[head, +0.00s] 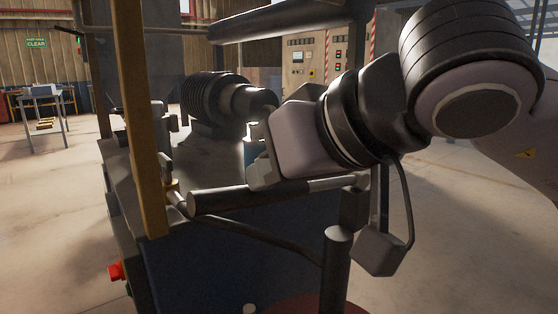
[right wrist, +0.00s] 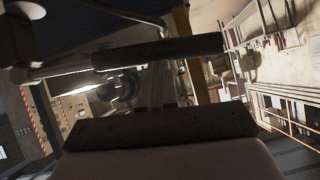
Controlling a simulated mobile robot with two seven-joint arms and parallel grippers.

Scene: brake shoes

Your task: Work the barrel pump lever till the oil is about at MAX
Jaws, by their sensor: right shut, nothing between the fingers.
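The pump lever (head: 250,197) is a dark, thick-gripped bar lying nearly level in the head view, its left end slightly lower. It joins the pump post (head: 336,265) at the right, above a red barrel top (head: 315,304). My right gripper (head: 256,178) is shut and empty, just above the lever's grip; I cannot tell whether it touches. In the right wrist view the lever (right wrist: 150,50) crosses ahead of my right gripper (right wrist: 160,92). My left gripper is not in view. I cannot make out an oil level or MAX mark.
A yellow post (head: 139,120) stands close at the left, near the lever's free end. Behind the lever is a dark machine (head: 205,155) with a ribbed cylinder (head: 213,98). A hose (head: 255,235) runs low to the pump post. Open floor lies right.

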